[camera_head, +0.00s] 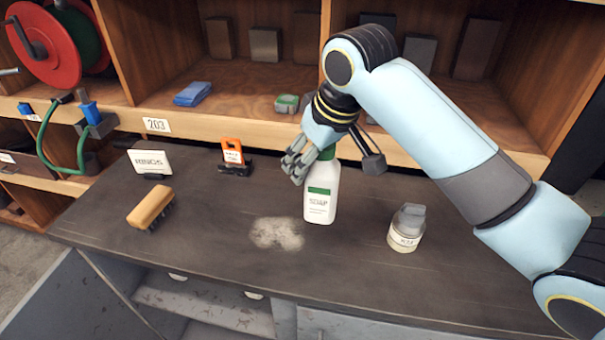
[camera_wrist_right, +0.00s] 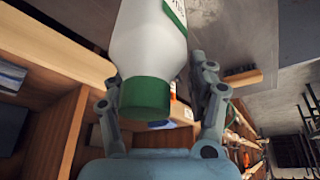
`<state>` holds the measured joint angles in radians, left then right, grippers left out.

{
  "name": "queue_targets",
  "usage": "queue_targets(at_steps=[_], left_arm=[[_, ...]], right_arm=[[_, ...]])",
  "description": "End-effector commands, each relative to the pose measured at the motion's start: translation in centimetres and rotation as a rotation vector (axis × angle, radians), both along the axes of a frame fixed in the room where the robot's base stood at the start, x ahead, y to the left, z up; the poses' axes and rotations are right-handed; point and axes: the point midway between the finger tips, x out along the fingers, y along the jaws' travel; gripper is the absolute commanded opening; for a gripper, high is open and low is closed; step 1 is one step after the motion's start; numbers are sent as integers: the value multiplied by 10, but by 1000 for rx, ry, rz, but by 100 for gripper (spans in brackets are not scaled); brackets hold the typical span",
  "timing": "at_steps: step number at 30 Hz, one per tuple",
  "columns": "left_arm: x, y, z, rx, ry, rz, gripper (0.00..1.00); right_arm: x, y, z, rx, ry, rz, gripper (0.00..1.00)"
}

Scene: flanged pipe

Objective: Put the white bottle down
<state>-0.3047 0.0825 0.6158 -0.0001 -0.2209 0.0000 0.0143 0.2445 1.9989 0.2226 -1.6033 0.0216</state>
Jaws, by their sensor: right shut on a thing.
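The white bottle (camera_head: 320,196) has a green label reading SOAP and stands upright above the dark bench top (camera_head: 210,255). I cannot tell whether its base touches the bench. My right gripper (camera_head: 310,163) is shut on it near its green cap, and the fingers hide part of the top. In the right wrist view the white bottle (camera_wrist_right: 148,38) with its green cap lies between the two fingers of my right gripper (camera_wrist_right: 155,85). My left gripper does not show.
A pale dusty patch (camera_head: 277,233) lies left of the bottle. A small jar (camera_head: 406,229) stands to the right. A brush (camera_head: 151,207), a RINGS sign (camera_head: 150,162) and an orange tag (camera_head: 232,152) are on the left. A wooden shelf (camera_head: 262,118) runs behind.

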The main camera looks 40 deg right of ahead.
Motion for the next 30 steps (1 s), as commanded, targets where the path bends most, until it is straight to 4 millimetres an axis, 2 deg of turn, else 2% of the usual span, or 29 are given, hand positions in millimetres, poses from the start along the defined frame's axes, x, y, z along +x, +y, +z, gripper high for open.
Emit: queue_targets(at_steps=[3, 6, 15, 25, 26, 30], left_arm=[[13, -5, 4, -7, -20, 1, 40], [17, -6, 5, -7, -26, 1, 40], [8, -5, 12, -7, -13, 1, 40], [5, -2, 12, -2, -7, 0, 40], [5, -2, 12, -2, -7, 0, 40], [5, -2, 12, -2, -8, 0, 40]], right_arm=[[13, 5, -7, 0, -2, -1, 0], [17, 6, -12, -1, -1, 1, 0], [17, 6, -49, -2, -1, 0, 0], [17, 6, -52, -3, -2, -1, 0], [16, 6, -54, -2, -1, -1, 59], [16, 6, -53, -2, -1, -1, 77]])
